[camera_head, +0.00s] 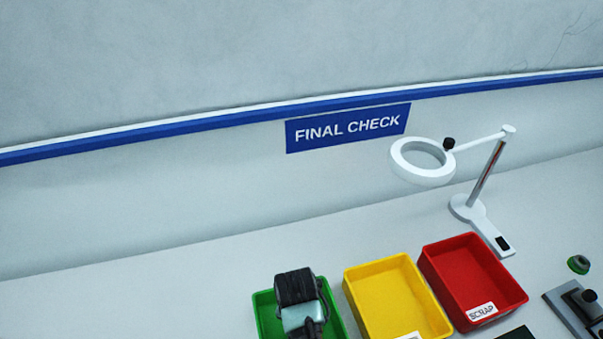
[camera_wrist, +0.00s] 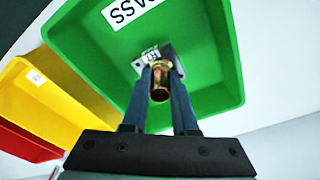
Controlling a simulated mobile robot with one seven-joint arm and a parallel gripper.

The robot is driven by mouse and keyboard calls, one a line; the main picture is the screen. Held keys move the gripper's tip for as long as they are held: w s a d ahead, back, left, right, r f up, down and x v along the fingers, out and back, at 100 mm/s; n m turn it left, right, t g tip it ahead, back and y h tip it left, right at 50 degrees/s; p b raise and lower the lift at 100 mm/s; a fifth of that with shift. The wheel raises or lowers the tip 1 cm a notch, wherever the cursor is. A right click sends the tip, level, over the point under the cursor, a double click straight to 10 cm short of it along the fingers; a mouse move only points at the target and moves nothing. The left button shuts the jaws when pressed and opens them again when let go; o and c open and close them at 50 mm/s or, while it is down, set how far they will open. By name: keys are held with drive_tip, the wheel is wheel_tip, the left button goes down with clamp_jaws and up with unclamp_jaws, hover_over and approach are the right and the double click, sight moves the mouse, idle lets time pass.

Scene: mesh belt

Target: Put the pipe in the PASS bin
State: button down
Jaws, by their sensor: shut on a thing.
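The pipe (camera_wrist: 160,84), a short copper-coloured tube with an open round end, is between the fingers of my gripper (camera_wrist: 163,72) in the wrist view. My gripper is shut on it, over the inside of the green PASS bin (camera_wrist: 215,55). The PASS label shows on the bin's wall. In the head view the green bin (camera_head: 264,309) stands at the bottom, left of the other bins, largely covered by my gripper; the pipe is not visible there. I cannot tell how far the pipe is from the bin floor.
A grey piece with a white label (camera_wrist: 140,64) shows behind the pipe. A yellow bin (camera_head: 385,290) and a red SCRAP bin (camera_head: 465,270) stand to the right. A magnifier lamp (camera_head: 425,175) stands behind them. A green-and-grey part (camera_head: 578,264) lies at the far right.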

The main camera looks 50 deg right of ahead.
drive_tip(key=shift+f, duration=1.95)
drive_tip(key=shift+f, duration=0.1)
drive_tip(key=c, duration=0.7)
unclamp_jaws()
